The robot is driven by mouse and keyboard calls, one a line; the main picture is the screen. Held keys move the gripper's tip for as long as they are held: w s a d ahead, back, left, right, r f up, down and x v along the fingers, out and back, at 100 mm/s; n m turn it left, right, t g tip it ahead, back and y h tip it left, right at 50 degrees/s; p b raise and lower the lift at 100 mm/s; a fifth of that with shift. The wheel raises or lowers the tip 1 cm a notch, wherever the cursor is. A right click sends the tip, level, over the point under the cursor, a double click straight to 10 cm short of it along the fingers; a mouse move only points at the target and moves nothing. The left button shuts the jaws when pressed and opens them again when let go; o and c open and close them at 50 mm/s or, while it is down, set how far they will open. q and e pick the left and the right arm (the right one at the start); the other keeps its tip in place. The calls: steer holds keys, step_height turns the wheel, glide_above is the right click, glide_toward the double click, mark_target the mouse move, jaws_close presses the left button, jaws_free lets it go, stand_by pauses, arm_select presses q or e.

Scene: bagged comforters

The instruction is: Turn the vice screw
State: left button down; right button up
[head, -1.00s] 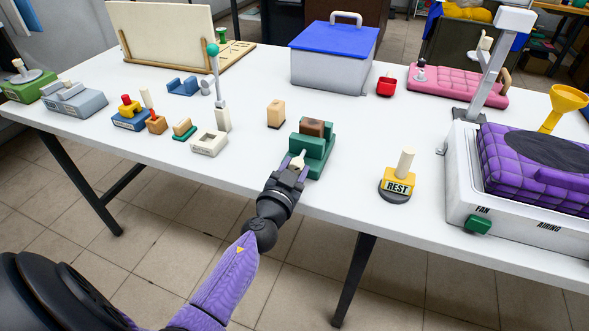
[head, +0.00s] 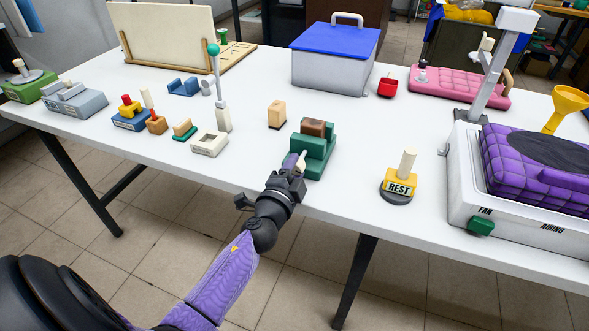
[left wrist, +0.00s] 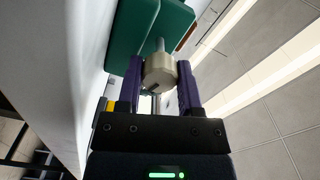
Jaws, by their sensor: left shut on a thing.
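The green vice (head: 318,157) stands at the front edge of the white table, with a brown block (head: 313,127) between its jaws. My left gripper (head: 295,163) is at the near side of the vice. In the left wrist view, my left gripper (left wrist: 160,80) has its two purple fingers on either side of the beige faceted knob of the vice screw (left wrist: 159,72), shut on it. A thin grey shaft (left wrist: 160,45) runs from the knob to the green vice body (left wrist: 133,30). My right gripper is not in view.
A yellow REST stand (head: 399,182) with a wooden peg stands right of the vice. A small wooden block (head: 277,114) and a beige socket block (head: 210,143) lie to the left. The white airing box (head: 470,200) fills the table's right end.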

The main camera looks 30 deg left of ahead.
arm_select(q)
steer(key=m, duration=0.5)
steer(key=shift+m, duration=1.7)
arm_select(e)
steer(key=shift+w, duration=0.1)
arm_select(q)
steer(key=shift+m, duration=0.3)
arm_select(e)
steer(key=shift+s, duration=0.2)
arm_select(q)
steer(key=shift+c, duration=1.3)
jaws_free()
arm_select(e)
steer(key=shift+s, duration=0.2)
